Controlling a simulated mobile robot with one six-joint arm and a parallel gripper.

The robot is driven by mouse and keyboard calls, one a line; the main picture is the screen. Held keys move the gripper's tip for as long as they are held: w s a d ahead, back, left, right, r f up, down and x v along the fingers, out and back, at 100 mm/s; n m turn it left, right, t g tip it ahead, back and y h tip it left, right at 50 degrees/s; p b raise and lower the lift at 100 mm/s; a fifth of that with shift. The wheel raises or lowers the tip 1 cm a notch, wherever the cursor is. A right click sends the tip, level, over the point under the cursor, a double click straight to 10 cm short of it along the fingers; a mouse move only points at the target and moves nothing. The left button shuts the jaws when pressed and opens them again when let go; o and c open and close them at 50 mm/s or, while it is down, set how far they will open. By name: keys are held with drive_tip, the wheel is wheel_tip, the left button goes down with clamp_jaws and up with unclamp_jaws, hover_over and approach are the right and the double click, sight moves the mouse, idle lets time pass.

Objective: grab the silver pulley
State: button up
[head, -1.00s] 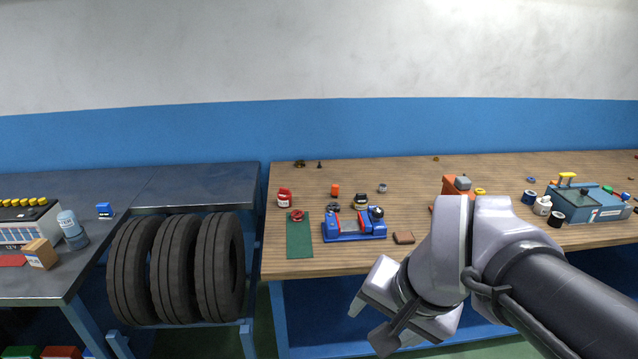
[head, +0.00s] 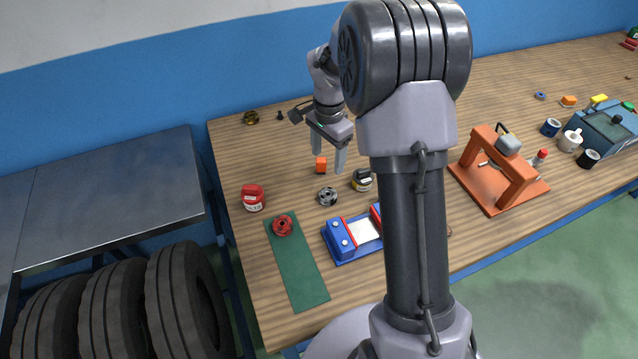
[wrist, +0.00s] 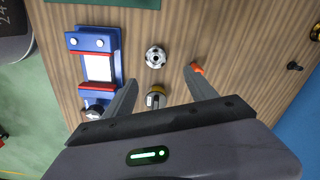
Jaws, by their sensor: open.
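The silver pulley (head: 327,196), a small grey wheel with a central hole, lies flat on the wooden bench. In the wrist view the pulley (wrist: 155,57) is just beyond the fingertips, roughly centred between their lines. My gripper (head: 328,162) is open and empty, pointing down above the bench behind the pulley. In the wrist view my gripper (wrist: 161,78) has its fingers spread wide, and nothing is held. I cannot tell its exact height above the bench.

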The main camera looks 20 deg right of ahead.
drive_tip(key=b, duration=0.2)
hover_over(328, 194)
drive_tip(key=f, duration=0.8)
drive_tip(key=shift+w+f, duration=0.3)
drive_tip(key=shift+w, duration=0.05)
drive_tip(key=f+b, duration=0.2)
drive_tip(key=f, duration=0.1)
drive_tip(key=f+b, duration=0.1)
drive_tip(key=f, duration=0.1)
drive_tip(key=shift+s, duration=0.4)
drive_tip(key=shift+f, duration=0.25)
drive_tip(key=shift+r, duration=0.15)
drive_tip(key=shift+c, duration=0.5)
clamp_jaws()
